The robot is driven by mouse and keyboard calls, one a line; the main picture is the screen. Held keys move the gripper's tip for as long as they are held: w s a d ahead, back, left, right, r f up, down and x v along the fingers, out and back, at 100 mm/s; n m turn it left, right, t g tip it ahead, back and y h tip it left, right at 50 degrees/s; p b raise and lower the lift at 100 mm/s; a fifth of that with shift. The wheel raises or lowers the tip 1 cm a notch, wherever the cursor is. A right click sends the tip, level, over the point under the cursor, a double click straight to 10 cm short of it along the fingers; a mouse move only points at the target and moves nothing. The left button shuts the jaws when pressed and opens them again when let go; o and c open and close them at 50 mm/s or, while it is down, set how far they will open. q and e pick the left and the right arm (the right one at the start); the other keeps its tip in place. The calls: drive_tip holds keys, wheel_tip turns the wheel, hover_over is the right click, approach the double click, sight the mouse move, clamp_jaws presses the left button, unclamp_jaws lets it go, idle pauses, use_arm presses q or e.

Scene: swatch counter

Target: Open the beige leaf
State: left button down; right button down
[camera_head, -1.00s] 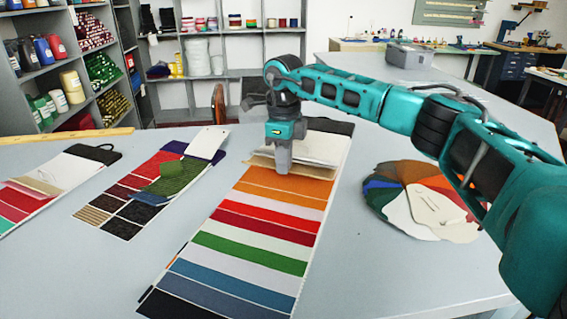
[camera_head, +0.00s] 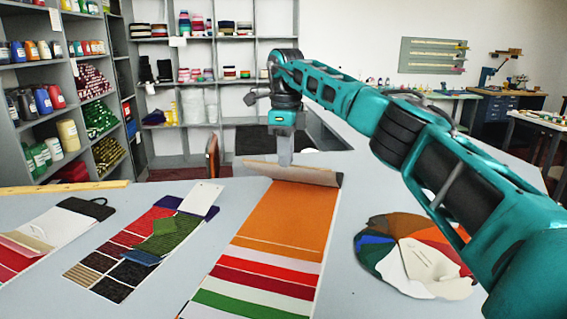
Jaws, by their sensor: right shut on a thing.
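The large swatch card with colour bands lies on the counter in the middle, its orange leaf (camera_head: 285,215) uppermost and flat. The beige leaf (camera_head: 294,173) is raised at the card's far end, seen as a narrow brownish strip standing or folded back there. My right gripper (camera_head: 285,160) points down at the far end of the card, its fingertips at the beige leaf's upper edge; it is shut on the leaf. The fingertips' far side is hidden. My left gripper is not in view.
A smaller card (camera_head: 140,240) with a green swatch and white tag lies to the left, another card (camera_head: 50,230) farther left. A round fan of coloured swatches (camera_head: 415,255) lies right, partly under my arm. A wooden strip (camera_head: 65,188) lies at the far left edge.

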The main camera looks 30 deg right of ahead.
drive_tip(key=shift+w+d+r, duration=0.1)
drive_tip(key=shift+d+r, duration=0.05)
drive_tip(key=shift+d, duration=0.05)
idle(0.3)
drive_tip(key=c, duration=1.2)
unclamp_jaws()
drive_tip(key=shift+r, duration=3.7)
drive_tip(key=shift+c, duration=0.2)
